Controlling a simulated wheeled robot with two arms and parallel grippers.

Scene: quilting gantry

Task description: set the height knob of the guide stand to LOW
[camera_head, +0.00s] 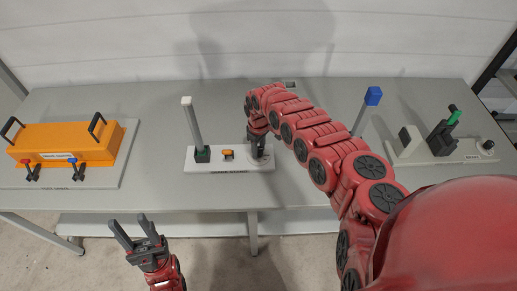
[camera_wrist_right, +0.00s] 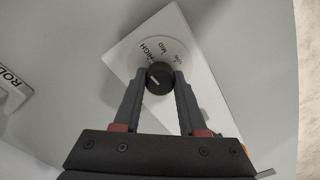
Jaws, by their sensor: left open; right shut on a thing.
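The black height knob (camera_wrist_right: 159,77) sits on a round white dial (camera_wrist_right: 181,42) marked HIGH, MID and a partly readable third label. A short pale line shows on the knob's top, but I cannot tell surely which label it points to. My right gripper (camera_wrist_right: 160,84) is shut on the knob, one finger on each side. In the head view my right gripper (camera_head: 258,145) is over the right end of the white base (camera_head: 228,166) in the table's middle, hiding the knob. My left gripper (camera_head: 138,236) is open and empty, in front of the table.
The middle base also carries a pale upright post (camera_head: 193,122) and an orange part (camera_head: 227,154). An orange case (camera_head: 62,143) stands at the left. A blue-topped post (camera_head: 373,97) and a base with a green-tipped lever (camera_head: 454,118) stand at the right.

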